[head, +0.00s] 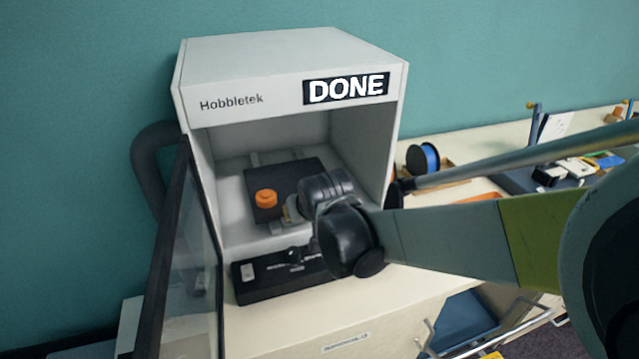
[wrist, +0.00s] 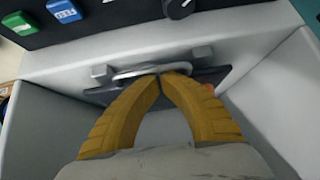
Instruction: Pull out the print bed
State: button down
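The printer (head: 290,60) is a white box marked "Hobbletek" with a "DONE" sign. Its front is open. Inside, the dark print bed (head: 299,171) carries an orange round printed piece (head: 266,199). My arm reaches into the chamber from the right and hides the bed's front right part. In the wrist view, my gripper (wrist: 161,75) has its yellow fingertips together at the grey bar handle (wrist: 135,71) on the bed's (wrist: 218,76) front edge. The fingers look closed on the bar; the exact contact is partly hidden.
The glass door (head: 176,240) stands open at the left. A black control panel (head: 250,290) lies below the opening; it shows coloured buttons (wrist: 62,10) in the wrist view. The chamber side walls are close. A blue spool (head: 424,158) stands on the table at right.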

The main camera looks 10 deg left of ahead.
jog(key=s+d+p, duration=0.2)
jog(key=s+d, duration=0.6)
jog(key=s, duration=0.6)
jog(key=shift+d, duration=0.3)
jog(key=shift+r, duration=0.15)
